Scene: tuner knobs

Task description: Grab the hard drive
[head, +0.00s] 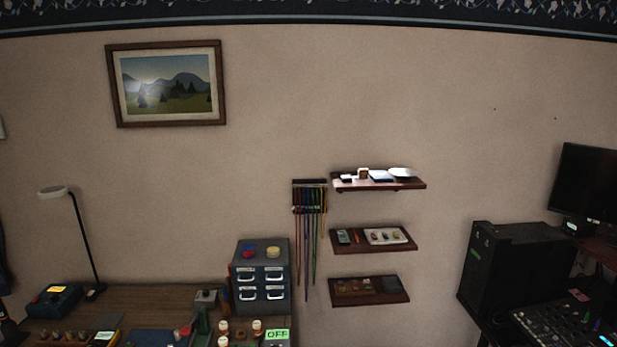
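I cannot pick out a hard drive with certainty in the head view; the small items are too small to tell. The top wall shelf (415,185) holds several pale, brightly lit items. The middle shelf (352,248) holds a small dark device (343,237), a thin reddish item and a white tray (402,242) with small coloured pieces. The bottom shelf (400,296) holds dim, dark items. Neither of my grippers shows in this view.
A wooden workbench (146,294) at the lower left bears a grey drawer cabinet (262,291), a desk lamp (82,235) and several small parts. Coloured cables (308,235) hang left of the shelves. A black case (512,266), a mixer panel (560,325) and a monitor (588,188) stand at right.

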